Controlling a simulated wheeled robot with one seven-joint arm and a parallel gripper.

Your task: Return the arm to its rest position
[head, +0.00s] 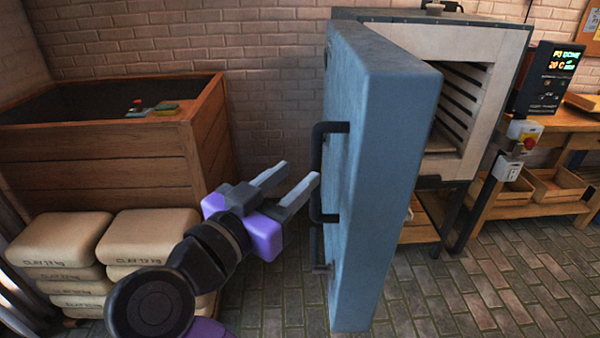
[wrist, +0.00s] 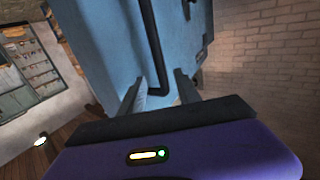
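My gripper (head: 293,178) is purple and grey, with its two fingers apart and nothing between them in the head view. It points up and right toward the open kiln door (head: 380,150), a thick blue slab. A black bar handle (head: 318,170) runs down the door's near face, just right of the fingertips. The fingers look apart from the handle, though the exact gap is hard to judge. In the wrist view, the fingers (wrist: 160,90) are spread, with the blue door (wrist: 105,45) and the dark handle (wrist: 151,45) beyond them.
The kiln (head: 410,45) stands open behind the door, its slotted inside visible. A wooden bin (head: 95,150) and stacked clay bags (head: 60,240) stand left, near my arm. A bench with a lit controller (head: 545,80) is right. Brick floor (head: 290,300) is clear between the bags and door.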

